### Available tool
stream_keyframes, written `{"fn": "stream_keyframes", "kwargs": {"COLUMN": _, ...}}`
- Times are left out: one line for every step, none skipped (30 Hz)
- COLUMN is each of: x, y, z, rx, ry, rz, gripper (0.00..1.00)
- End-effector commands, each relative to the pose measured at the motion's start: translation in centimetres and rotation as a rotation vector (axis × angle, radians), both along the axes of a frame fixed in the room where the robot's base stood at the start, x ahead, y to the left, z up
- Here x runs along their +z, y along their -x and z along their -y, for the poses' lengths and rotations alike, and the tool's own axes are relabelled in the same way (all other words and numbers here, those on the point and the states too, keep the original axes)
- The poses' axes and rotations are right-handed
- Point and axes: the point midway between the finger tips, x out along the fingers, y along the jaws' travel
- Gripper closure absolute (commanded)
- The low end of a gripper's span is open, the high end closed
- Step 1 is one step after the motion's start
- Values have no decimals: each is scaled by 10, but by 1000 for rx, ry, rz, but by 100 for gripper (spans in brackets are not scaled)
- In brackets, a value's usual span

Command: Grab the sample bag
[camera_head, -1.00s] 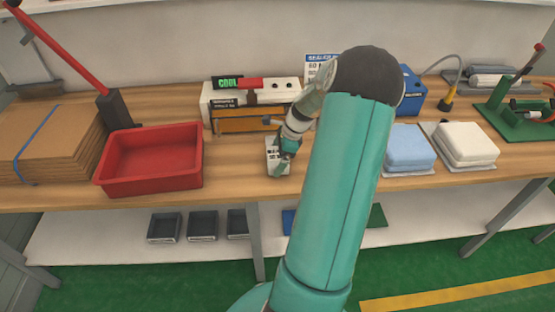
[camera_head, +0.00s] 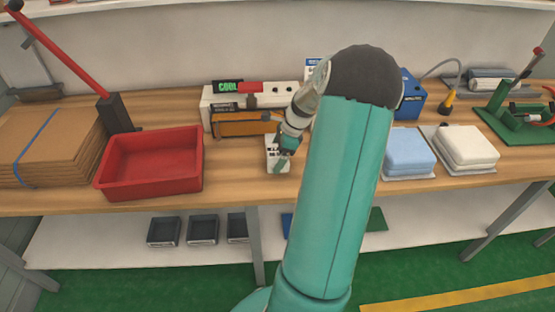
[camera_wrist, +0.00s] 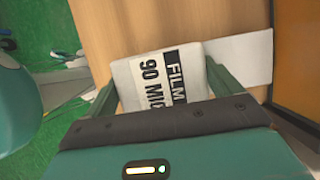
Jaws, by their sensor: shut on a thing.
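The sample bag (camera_wrist: 165,82) is a small white packet with a black-and-white label reading "FILM" and "90 MIC" in the wrist view. My gripper (camera_wrist: 168,88) has one finger on each side of it and is shut on it. In the head view the white bag (camera_head: 271,151) is at the bench's front middle, partly hidden by my gripper (camera_head: 280,160). I cannot tell whether the bag touches the bench. A plain white flat piece (camera_wrist: 247,57) lies beside and partly behind the bag in the wrist view.
A red tray (camera_head: 150,187) stands to the left, with stacked cardboard (camera_head: 40,140) beyond it. A white sealing machine (camera_head: 230,92) with an orange front stands behind. Blue (camera_head: 407,146) and white (camera_head: 465,143) pads lie to the right. Bench is clear between tray and gripper.

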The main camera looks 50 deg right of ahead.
Motion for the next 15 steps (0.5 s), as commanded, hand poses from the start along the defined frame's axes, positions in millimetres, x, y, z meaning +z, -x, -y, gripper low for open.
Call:
{"fn": "stream_keyframes", "kwargs": {"x": 9, "y": 4, "z": -1, "rx": -1, "ry": 3, "rz": -1, "gripper": 35}}
{"fn": "stream_keyframes", "kwargs": {"x": 13, "y": 8, "z": -3, "rx": -1, "ry": 4, "rz": -2, "gripper": 35}}
{"fn": "stream_keyframes", "kwargs": {"x": 19, "y": 12, "z": -6, "rx": -1, "ry": 5, "rz": -1, "gripper": 35}}
{"fn": "stream_keyframes", "kwargs": {"x": 25, "y": 16, "z": -8, "rx": -2, "ry": 5, "rz": -1, "gripper": 35}}
{"fn": "stream_keyframes", "kwargs": {"x": 31, "y": 20, "z": -10, "rx": -2, "ry": 6, "rz": -1, "gripper": 35}}
{"fn": "stream_keyframes", "kwargs": {"x": 39, "y": 26, "z": -14, "rx": -2, "ry": 7, "rz": -1, "gripper": 35}}
{"fn": "stream_keyframes", "kwargs": {"x": 45, "y": 31, "z": -16, "rx": -2, "ry": 7, "rz": 1, "gripper": 35}}
{"fn": "stream_keyframes", "kwargs": {"x": 52, "y": 35, "z": -19, "rx": -2, "ry": 6, "rz": -1, "gripper": 35}}
{"fn": "stream_keyframes", "kwargs": {"x": 60, "y": 42, "z": -23, "rx": -2, "ry": 7, "rz": -1, "gripper": 35}}
{"fn": "stream_keyframes", "kwargs": {"x": 67, "y": 46, "z": -25, "rx": -2, "ry": 7, "rz": 1, "gripper": 35}}
{"fn": "stream_keyframes", "kwargs": {"x": 69, "y": 53, "z": -30, "rx": -2, "ry": 4, "rz": -1, "gripper": 35}}
{"fn": "stream_keyframes", "kwargs": {"x": 72, "y": 62, "z": -35, "rx": -3, "ry": 4, "rz": -2, "gripper": 35}}
{"fn": "stream_keyframes", "kwargs": {"x": 75, "y": 68, "z": -39, "rx": -3, "ry": 4, "rz": 0, "gripper": 35}}
{"fn": "stream_keyframes", "kwargs": {"x": 79, "y": 75, "z": -42, "rx": -2, "ry": 4, "rz": -1, "gripper": 35}}
{"fn": "stream_keyframes", "kwargs": {"x": 82, "y": 82, "z": -46, "rx": -3, "ry": 3, "rz": -1, "gripper": 35}}
